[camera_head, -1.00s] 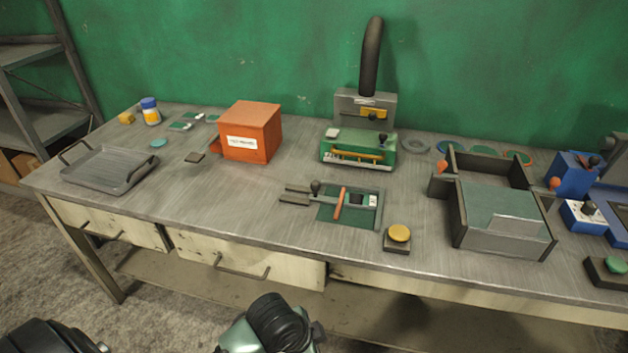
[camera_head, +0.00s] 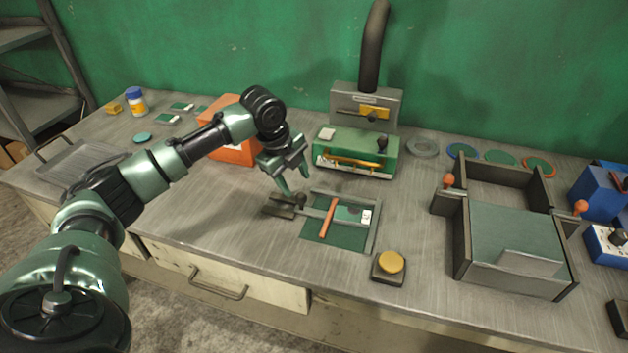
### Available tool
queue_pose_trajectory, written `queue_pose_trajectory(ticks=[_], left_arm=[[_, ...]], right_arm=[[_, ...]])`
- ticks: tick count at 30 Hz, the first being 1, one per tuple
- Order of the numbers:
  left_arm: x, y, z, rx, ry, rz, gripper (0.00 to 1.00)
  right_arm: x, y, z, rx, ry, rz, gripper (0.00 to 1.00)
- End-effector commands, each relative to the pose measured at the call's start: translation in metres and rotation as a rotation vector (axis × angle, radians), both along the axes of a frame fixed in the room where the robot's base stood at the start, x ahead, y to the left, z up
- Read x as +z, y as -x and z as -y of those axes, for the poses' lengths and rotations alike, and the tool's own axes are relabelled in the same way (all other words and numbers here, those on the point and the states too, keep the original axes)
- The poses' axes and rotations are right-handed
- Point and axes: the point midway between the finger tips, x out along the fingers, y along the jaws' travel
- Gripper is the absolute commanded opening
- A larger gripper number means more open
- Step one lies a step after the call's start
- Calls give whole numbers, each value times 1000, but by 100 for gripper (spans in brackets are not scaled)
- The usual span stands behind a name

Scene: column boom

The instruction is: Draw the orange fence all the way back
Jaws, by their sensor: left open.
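The orange fence (camera_head: 329,217) is a thin bar lying across a small green-bedded fixture (camera_head: 348,236) with grey rails, near the middle of the bench. My left gripper (camera_head: 293,191) reaches in from the left and points down just above this knob, left of the fence. Its jaws are open, and nothing shows between them. The fingertips partly cover the knob, and I cannot tell whether they touch it. My right gripper is out of view.
Behind stands a green machine (camera_head: 356,150) with a black hose. An orange box (camera_head: 233,153) is partly hidden by my left arm. A yellow button (camera_head: 390,262) sits in front right of the fixture. A dark-walled tray (camera_head: 463,250) stands to the right.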

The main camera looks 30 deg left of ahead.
Motion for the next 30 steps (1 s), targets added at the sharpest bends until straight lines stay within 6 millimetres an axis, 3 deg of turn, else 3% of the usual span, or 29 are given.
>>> queue_pose_trajectory(ticks=[4, 10, 14, 17, 23, 28, 30], left_arm=[[-4, -3, -4, -3, -1, -1, 50], [-34, -12, -1, -3, 0, -1, 50], [-53, -17, 1, -2, 0, 0, 50], [-63, -20, 1, -3, -2, 1, 50], [-71, -23, 2, -3, -2, 4, 50], [-71, -23, 2, -3, -2, 4, 50], [-71, -23, 2, -3, -3, 3, 33]], right_arm=[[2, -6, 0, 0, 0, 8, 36], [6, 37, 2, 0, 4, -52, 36], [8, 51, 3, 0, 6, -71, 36], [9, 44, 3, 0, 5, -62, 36], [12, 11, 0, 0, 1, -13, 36], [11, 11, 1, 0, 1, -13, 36], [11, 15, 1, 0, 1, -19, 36]])
